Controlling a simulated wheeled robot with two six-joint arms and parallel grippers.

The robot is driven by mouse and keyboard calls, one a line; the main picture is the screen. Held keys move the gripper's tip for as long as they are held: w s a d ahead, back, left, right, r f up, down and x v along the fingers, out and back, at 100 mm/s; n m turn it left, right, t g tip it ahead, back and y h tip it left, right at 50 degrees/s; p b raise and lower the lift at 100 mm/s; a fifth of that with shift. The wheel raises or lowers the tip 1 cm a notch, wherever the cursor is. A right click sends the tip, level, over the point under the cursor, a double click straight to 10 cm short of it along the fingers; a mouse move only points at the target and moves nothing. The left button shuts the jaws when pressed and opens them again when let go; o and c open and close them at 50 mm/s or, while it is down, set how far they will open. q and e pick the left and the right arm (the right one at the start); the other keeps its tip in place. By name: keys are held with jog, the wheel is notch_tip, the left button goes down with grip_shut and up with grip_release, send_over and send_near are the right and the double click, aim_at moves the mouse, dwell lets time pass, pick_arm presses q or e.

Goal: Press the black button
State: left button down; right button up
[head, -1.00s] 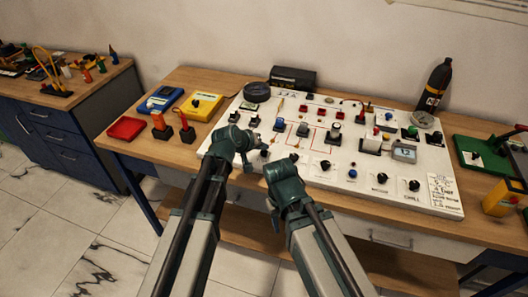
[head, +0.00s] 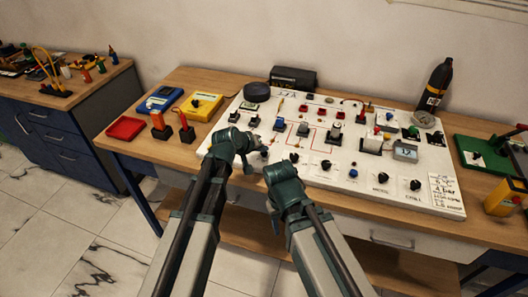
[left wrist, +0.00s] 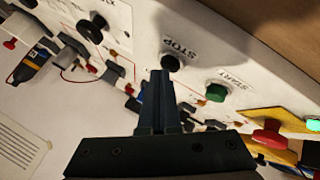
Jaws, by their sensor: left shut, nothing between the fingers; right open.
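The black button (left wrist: 171,62) is a round cap on the white panel (left wrist: 150,25), beside the printed word STOP in the left wrist view. My left gripper (left wrist: 161,74) is shut and empty, with its fingertips just beside the black button in that picture; I cannot tell whether they touch it. In the head view my left gripper (head: 248,152) is over the panel's left front part, and I cannot make out the black button there. My right gripper (head: 275,178) is open and lower, near the panel's front edge, its fingertips mostly hidden.
A green button (left wrist: 217,91) marked START sits beside the black one. A red mushroom button (left wrist: 268,136) stands on a yellow plate. Several black knobs (head: 382,177) line the panel's front. A black bottle (head: 436,85) stands behind. A red tray (head: 126,129) lies left.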

aim_at(263, 155)
pick_arm(q)
jog(key=shift+r+p, duration=0.9)
jog(key=shift+p, duration=0.05)
notch_tip(263, 155, up, 5)
jog(key=p, duration=0.5)
dwell(0.7)
